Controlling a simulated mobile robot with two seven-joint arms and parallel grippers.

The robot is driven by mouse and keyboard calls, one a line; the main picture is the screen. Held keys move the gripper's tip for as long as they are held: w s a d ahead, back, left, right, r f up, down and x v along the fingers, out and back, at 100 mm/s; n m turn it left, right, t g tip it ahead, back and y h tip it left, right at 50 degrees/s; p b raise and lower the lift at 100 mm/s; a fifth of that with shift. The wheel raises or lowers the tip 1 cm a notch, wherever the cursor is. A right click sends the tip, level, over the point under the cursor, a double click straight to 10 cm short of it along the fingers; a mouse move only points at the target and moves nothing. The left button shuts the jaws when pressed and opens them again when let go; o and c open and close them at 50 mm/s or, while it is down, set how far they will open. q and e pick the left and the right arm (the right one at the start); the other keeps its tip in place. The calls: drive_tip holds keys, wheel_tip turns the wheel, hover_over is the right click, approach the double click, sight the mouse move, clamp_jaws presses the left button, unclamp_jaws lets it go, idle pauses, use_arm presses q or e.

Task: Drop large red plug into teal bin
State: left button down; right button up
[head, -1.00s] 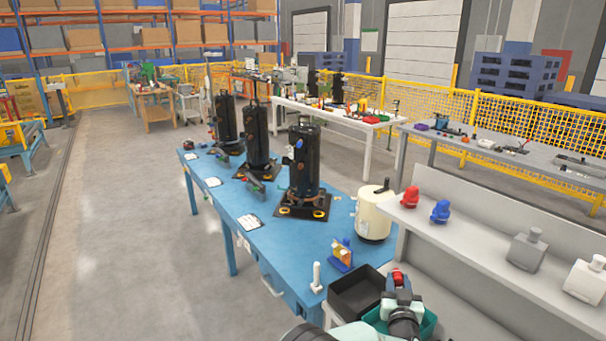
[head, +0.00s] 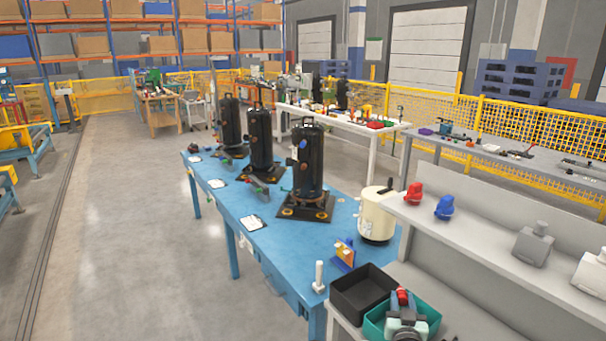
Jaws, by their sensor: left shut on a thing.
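My left gripper (head: 404,307) is at the bottom of the head view, shut on a red plug (head: 403,296). Only the top of the plug shows between the fingers. The gripper and plug are in front of or over the teal bin (head: 431,312); the exact height above it is hard to tell. The teal bin stands on a low grey surface, right of a black bin (head: 362,292). Much of the teal bin's inside is hidden by my gripper. My right gripper is not in view.
A grey shelf (head: 480,238) to the right holds a red part (head: 414,195), a blue part (head: 445,208) and grey bottles.

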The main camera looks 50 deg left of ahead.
use_arm(q)
drive_tip(key=c, duration=0.7)
unclamp_jaws()
drive_tip(key=shift+d, duration=0.1)
drive_tip(key=v, duration=1.3)
drive_tip(key=shift+s+b, duration=0.2)
drive_tip(key=shift+b, duration=0.2)
